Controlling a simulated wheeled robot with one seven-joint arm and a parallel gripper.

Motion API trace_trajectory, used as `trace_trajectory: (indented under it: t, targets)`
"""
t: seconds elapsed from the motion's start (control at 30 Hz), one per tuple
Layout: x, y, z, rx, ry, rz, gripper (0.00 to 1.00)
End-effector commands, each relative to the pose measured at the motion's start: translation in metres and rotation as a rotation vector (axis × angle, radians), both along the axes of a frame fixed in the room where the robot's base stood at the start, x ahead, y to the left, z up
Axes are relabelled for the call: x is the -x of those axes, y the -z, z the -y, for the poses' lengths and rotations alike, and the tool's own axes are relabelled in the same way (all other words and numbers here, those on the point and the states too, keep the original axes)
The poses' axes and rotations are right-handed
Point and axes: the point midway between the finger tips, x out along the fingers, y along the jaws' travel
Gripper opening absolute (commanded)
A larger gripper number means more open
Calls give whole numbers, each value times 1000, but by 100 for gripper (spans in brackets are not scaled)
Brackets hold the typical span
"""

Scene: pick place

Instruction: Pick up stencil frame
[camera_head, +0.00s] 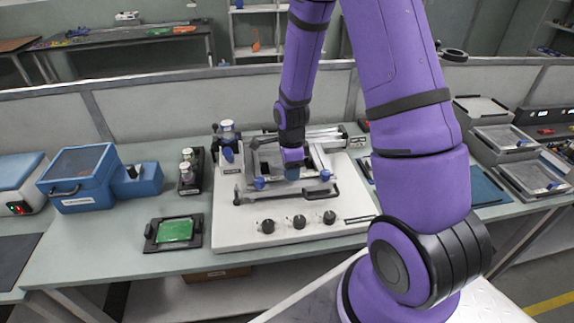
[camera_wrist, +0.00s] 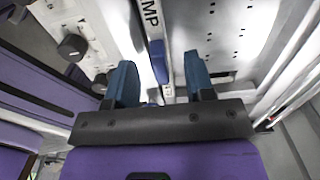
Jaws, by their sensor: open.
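The stencil frame (camera_head: 322,160) appears as a grey rectangular metal frame seated on the white printer base (camera_head: 228,215) in the middle of the bench, with blue clamp knobs along its near side. My arm and gripper hide part of it. My gripper (camera_head: 292,172) points down over the frame's middle. In the wrist view my gripper (camera_wrist: 160,75) is open, its two blue fingers apart with nothing clearly held. Beyond them are a bar lettered "MP" and a blue clamp part (camera_wrist: 159,62). I cannot tell whether the fingers touch the frame.
A green board in a black holder (camera_head: 174,232) lies left of the printer. Small bottles in a black rack (camera_head: 188,172) and a blue box (camera_head: 85,178) stand further left. Grey trays (camera_head: 504,140) are at the right. A low partition (camera_head: 150,108) runs behind the bench.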

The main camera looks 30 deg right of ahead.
Motion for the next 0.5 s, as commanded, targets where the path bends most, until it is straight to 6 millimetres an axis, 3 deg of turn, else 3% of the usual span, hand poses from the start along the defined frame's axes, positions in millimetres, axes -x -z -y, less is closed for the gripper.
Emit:
trace_trajectory:
  t: [0.13, 0.43, 0.5]
  targets:
    - [0, 13, 0, 0, 0, 0, 49]
    - [0, 16, 0, 1, 0, 2, 49]
    - [0, 16, 0, 1, 0, 2, 35]
